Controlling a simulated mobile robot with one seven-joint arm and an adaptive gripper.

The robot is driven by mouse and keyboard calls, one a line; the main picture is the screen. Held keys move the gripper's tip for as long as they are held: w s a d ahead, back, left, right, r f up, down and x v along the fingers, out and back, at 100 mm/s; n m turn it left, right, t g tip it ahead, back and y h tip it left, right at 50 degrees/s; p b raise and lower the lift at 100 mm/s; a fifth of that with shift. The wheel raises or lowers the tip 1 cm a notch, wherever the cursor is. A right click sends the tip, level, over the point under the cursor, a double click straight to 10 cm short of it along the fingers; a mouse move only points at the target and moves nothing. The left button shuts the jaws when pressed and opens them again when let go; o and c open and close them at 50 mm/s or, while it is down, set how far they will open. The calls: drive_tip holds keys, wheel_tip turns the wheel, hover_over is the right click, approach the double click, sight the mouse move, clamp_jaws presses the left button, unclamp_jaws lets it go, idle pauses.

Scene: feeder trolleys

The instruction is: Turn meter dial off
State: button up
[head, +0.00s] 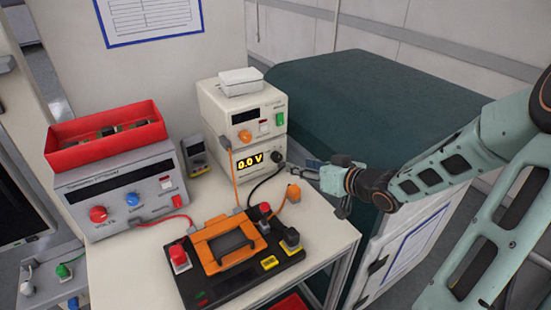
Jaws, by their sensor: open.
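The meter (232,150) is the lower cream box in the stack at the trolley's back. Its display (251,160) is lit and reads 0.0 V in yellow. A dark round part, which looks like the dial (278,158), sits on its front to the right of the display. My gripper (296,166) reaches in from the right, with its fingertips close to this dark part. The gripper is open and holds nothing that I can see. I cannot tell whether a finger touches the dial, nor which way the dial points.
A cream supply box (254,108) with an orange knob rests on the meter. A black and orange tester (228,250) with cables stands in front. A grey supply (118,190) carrying a red bin (105,148) stands left. A dark green cabinet top (350,85) lies behind my gripper.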

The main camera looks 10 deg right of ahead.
sight(279, 159)
drive_tip(key=b+x, duration=0.2)
drive_tip(key=x, duration=0.8)
drive_tip(key=shift+w+a+b, duration=0.25)
drive_tip(key=shift+w+b, duration=0.05)
drive_tip(key=shift+w, duration=0.05)
drive_tip(key=shift+c, duration=0.7)
clamp_jaws()
